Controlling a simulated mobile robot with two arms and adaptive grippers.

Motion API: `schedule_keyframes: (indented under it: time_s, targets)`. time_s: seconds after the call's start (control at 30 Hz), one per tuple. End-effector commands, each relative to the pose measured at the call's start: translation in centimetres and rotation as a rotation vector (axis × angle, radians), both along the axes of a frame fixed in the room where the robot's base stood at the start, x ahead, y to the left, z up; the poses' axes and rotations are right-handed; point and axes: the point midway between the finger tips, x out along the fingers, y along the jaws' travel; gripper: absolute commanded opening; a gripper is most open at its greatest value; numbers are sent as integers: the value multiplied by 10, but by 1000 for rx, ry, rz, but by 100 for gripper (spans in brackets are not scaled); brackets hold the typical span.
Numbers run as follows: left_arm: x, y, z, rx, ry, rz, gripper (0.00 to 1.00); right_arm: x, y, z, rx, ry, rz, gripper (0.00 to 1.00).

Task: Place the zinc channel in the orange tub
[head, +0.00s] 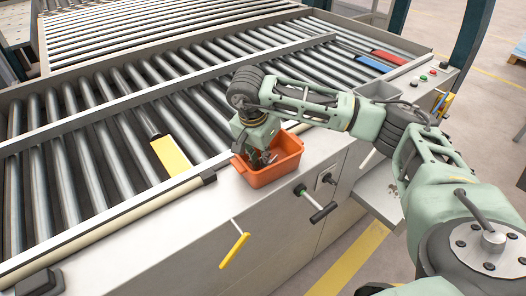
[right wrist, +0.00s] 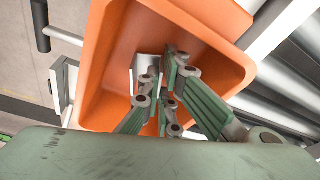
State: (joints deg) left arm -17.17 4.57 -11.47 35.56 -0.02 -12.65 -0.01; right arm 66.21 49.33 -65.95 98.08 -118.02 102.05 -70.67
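The orange tub (head: 270,172) sits at the front edge of the machine, beside the rollers. It also fills much of the right wrist view (right wrist: 105,75). My right gripper (head: 264,157) reaches down inside the tub from above. In the right wrist view its fingers (right wrist: 161,75) are close together around a pale grey piece, which looks like the zinc channel (right wrist: 147,66). The gripper appears shut on it, with the tub wall around both. The fingers partly hide the channel, and I cannot tell whether it touches the tub floor. My left gripper is out of view.
A yellow piece (head: 170,156) lies on the rollers left of the tub. Blue (head: 373,64) and red (head: 388,57) pieces lie at the far right. A yellow-handled lever (head: 234,250) and a black handle (head: 322,212) stick out of the front panel.

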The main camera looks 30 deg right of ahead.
Motion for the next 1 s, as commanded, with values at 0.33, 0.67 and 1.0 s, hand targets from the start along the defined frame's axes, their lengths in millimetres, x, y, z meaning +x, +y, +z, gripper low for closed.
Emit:
schedule_keyframes:
  time_s: [0.33, 0.67, 1.0]
  targets:
    - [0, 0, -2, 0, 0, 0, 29, 0, 0, -5, -1, -1, 0, 0]
    - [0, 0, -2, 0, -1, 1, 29, 0, 0, -5, -1, -1, 0, 12]
    - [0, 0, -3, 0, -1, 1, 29, 1, 3, 7, 1, -6, 1, 12]
